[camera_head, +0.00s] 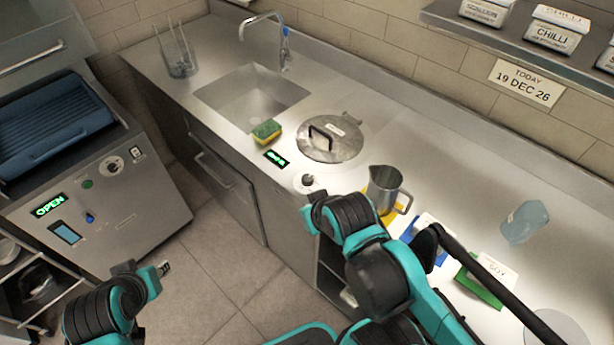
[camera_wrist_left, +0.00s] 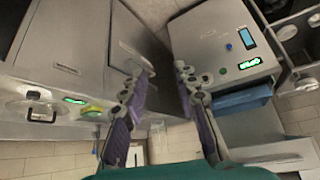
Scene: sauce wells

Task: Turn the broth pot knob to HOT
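The broth pot (camera_head: 330,138) is set in the counter under a round metal lid with a dark handle. Its knob (camera_head: 309,181), dark on a white round dial, is at the counter's front edge. A small green-lit display (camera_head: 277,158) is left of it; its text is too small to read. The lid also shows in the left wrist view (camera_wrist_left: 40,110). My right gripper (camera_head: 311,214) is just in front of and below the knob; its fingers cannot be made out. My left gripper (camera_head: 163,268) is low over the floor, and its fingers (camera_wrist_left: 161,73) are apart and empty.
A yellow-green sponge (camera_head: 267,131) lies left of the pot near the sink (camera_head: 252,96). A metal pitcher (camera_head: 385,188) stands right of the knob, close to my right arm. A machine with an OPEN display (camera_head: 95,215) is at left. Floor between is free.

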